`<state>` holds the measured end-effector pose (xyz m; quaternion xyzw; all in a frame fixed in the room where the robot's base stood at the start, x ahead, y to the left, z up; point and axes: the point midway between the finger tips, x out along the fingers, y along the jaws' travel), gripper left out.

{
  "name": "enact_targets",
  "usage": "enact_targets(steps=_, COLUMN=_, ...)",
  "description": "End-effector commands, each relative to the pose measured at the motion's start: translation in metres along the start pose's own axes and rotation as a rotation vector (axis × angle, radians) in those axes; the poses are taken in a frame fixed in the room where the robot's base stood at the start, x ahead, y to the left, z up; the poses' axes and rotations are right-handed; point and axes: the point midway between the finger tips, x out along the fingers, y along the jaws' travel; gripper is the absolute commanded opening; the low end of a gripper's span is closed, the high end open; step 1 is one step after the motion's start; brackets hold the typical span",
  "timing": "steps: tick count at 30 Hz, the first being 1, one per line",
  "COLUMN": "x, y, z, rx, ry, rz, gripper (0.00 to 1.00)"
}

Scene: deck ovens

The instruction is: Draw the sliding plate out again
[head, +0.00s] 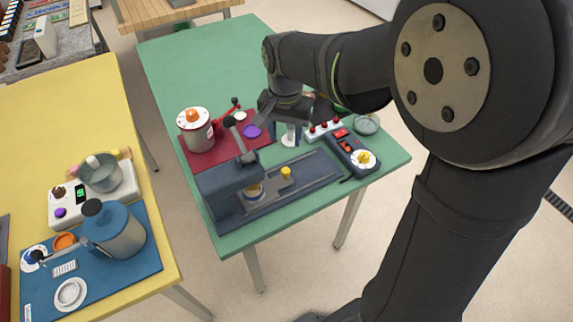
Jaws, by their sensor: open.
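A dark blue-grey press (222,190) with a long flat bed (318,168) stands near the front of the green table. A grey sliding plate (268,196) lies on the bed, with a small yellow knob (286,172) standing at its right. A yellow-and-blue round piece (254,191) shows under the press head, partly hidden by it. My gripper (285,132) is open and empty, pointing down. In the picture it is just above and behind the knob, apart from it. Its exact height cannot be told.
A red mat (190,164) with a white-and-red pot (196,130) lies behind the press. A dark box with a yellow dial (362,160) stands right of the bed, near a glass dish (367,124). The press's lever (238,138) rises near my gripper. The table's far left is clear.

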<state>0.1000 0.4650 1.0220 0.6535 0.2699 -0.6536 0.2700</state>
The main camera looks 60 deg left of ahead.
Motion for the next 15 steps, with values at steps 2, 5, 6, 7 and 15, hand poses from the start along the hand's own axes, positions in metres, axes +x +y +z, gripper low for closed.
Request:
enact_targets(steps=2, x=0.02, y=0.001, z=0.001, rx=-0.001, ry=-0.005, rz=0.003, gripper=0.45)
enact_targets(steps=5, x=0.042, y=0.001, z=0.001, rx=-0.001, ry=-0.005, rz=0.004, gripper=0.45)
enact_targets(steps=6, x=0.051, y=0.0, z=0.001, rx=-0.001, ry=-0.004, rz=0.003, gripper=0.45)
enact_targets(steps=7, x=0.057, y=0.0, z=0.001, rx=-0.001, ry=-0.005, rz=0.003, gripper=0.45)
enact_targets(steps=15, x=0.107, y=0.0, z=0.001, rx=-0.002, ry=-0.003, rz=0.002, gripper=0.45)
